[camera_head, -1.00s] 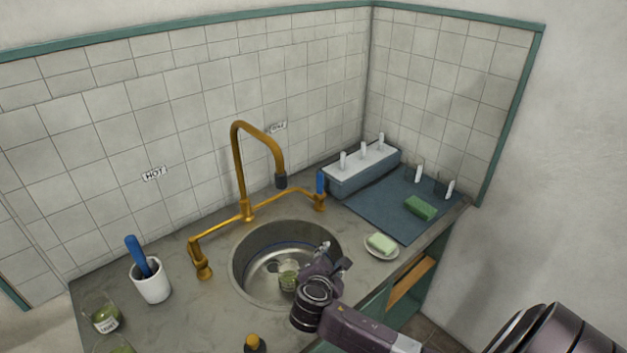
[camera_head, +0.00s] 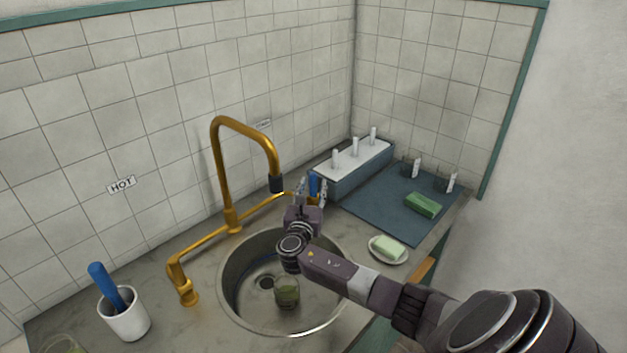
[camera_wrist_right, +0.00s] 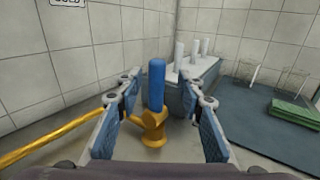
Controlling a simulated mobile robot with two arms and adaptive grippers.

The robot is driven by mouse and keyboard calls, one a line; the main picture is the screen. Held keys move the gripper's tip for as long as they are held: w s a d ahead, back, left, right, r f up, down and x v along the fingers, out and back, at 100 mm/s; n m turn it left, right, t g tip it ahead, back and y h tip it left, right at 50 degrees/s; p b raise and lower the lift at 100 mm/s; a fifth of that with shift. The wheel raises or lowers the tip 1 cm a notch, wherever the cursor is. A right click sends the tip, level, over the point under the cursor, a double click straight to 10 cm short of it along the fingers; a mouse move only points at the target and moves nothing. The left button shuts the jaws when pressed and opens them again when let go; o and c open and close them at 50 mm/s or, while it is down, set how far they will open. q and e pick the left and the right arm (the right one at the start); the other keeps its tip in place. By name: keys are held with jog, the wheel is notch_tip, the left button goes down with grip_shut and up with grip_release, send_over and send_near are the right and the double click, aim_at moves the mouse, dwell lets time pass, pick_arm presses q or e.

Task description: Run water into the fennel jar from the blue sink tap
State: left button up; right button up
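A glass jar with green contents (camera_head: 287,292) stands in the round metal sink (camera_head: 228,290); its label is not visible. The brass tap (camera_head: 218,165) arches over the sink, its dark spout end (camera_head: 276,184) above the basin. Its blue handle (camera_head: 314,185) stands at the right end of the brass pipe. My right gripper (camera_head: 312,190) is at this handle. In the right wrist view, the blue handle (camera_wrist_right: 156,85) stands upright between the open fingers of the right gripper (camera_wrist_right: 168,105), with gaps on both sides. My left gripper is not in view.
A soap dish with green soap (camera_head: 388,249) sits right of the sink. Behind it are a blue mat (camera_head: 375,215) with a green sponge (camera_head: 423,205) and a grey-blue rack (camera_head: 350,170). A white cup (camera_head: 125,320) with a blue-handled tool stands at the left.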

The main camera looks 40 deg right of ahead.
aim_at(313, 183)
jog(key=shift+w+d+f, duration=0.25)
jog(key=shift+w+d, duration=0.6)
jog(key=shift+w, duration=0.2)
jog(key=shift+w+d, duration=0.35)
jog(key=shift+d, duration=0.25)
jog(key=shift+w, duration=0.1)
jog(key=shift+c, duration=0.7)
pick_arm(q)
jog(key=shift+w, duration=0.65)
pick_arm(e)
grip_shut()
